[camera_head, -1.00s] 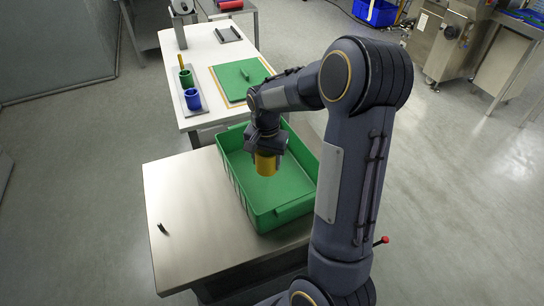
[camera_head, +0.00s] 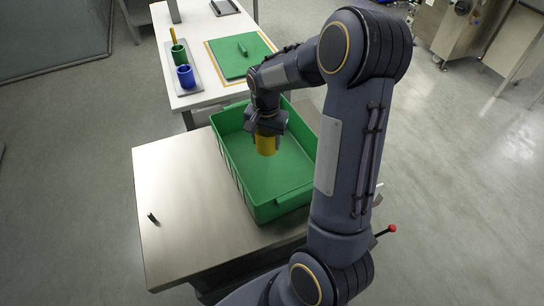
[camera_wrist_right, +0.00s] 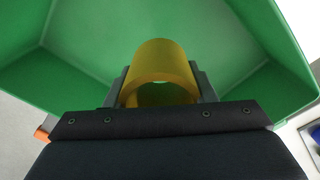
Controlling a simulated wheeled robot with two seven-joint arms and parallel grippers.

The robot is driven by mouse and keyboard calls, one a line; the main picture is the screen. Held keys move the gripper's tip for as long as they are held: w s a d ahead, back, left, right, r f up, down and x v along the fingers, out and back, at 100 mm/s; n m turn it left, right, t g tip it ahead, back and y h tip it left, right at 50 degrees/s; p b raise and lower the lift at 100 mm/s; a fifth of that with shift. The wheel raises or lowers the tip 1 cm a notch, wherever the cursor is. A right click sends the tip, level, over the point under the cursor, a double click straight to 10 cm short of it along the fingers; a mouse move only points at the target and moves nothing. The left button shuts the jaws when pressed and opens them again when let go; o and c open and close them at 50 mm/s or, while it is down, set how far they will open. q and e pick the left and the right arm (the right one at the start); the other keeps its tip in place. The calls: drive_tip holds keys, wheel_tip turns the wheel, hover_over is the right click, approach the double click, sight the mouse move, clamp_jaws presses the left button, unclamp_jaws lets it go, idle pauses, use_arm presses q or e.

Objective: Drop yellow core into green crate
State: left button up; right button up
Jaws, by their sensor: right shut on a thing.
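The yellow core (camera_head: 266,145) is a short hollow cylinder held in my right gripper (camera_head: 266,130). In the right wrist view the core (camera_wrist_right: 162,68) sits between the two fingers of the gripper (camera_wrist_right: 160,88), which are shut on it. The green crate (camera_head: 233,166) is an open box on the steel table, and the core hangs over its inside. The wrist view shows the crate's green walls (camera_wrist_right: 262,40) around the core. I cannot tell the exact height of the core above the crate floor. My left gripper is not in view.
The steel table (camera_head: 185,205) is mostly bare left of the crate, with a small dark object (camera_head: 153,218) on it.

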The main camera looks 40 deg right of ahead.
drive_tip(key=shift+f, duration=0.1)
drive_tip(key=o, duration=1)
wheel_tip(320, 180, up, 8)
drive_tip(key=shift+f, duration=0.1)
